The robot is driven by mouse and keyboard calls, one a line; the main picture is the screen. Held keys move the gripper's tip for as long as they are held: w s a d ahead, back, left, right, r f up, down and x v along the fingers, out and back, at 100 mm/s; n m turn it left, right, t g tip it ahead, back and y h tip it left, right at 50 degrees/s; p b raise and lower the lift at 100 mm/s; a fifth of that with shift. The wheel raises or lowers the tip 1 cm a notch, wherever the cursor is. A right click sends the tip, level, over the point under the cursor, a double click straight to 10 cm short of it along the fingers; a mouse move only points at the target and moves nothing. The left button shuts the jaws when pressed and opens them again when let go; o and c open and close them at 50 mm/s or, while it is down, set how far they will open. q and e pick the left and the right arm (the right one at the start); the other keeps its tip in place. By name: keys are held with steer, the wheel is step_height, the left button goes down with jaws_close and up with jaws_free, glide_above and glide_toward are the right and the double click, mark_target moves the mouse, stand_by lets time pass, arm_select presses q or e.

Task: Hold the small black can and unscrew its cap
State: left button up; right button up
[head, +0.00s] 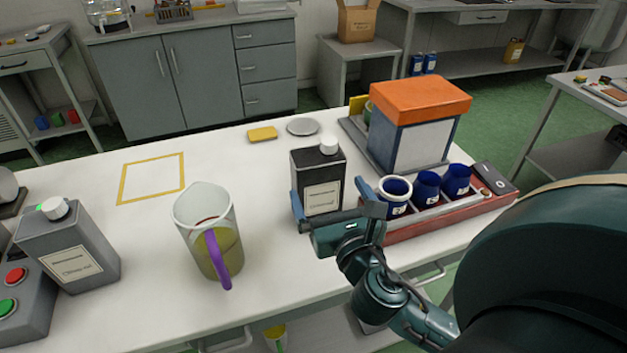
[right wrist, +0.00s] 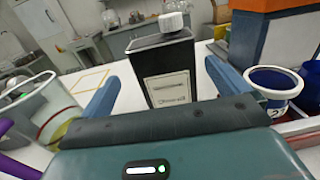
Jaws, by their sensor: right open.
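The small black can (head: 322,172) stands upright on the white table, with a label on its front and a white cap (head: 329,145) on top. In the right wrist view the can (right wrist: 158,62) stands ahead between my fingers, and its cap (right wrist: 171,21) rises above them. My right gripper (head: 331,198) is open, with one blue finger on either side of the can's body. I cannot tell whether either finger touches it. A larger grey can (head: 75,250) with a white cap stands at the left. My left gripper is not in view.
A measuring jug (head: 192,221) with a purple handle stands left of the black can. A red tray (head: 430,220) with several blue cups is close on the right, before an orange-topped box (head: 420,100). A yellow outlined square (head: 152,178) on the table is empty.

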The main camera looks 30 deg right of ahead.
mark_target(321, 175)
steer(key=x, duration=0.5)
steer(key=shift+p, duration=0.35)
steer(key=shift+p+x, duration=0.5)
steer(key=shift+x, duration=2.3)
steer(key=shift+s+d, duration=0.1)
steer(key=shift+d, duration=0.05)
steer(key=shift+c, duration=0.3)
steer(key=shift+r, duration=0.1)
steer(key=c, duration=1.5)
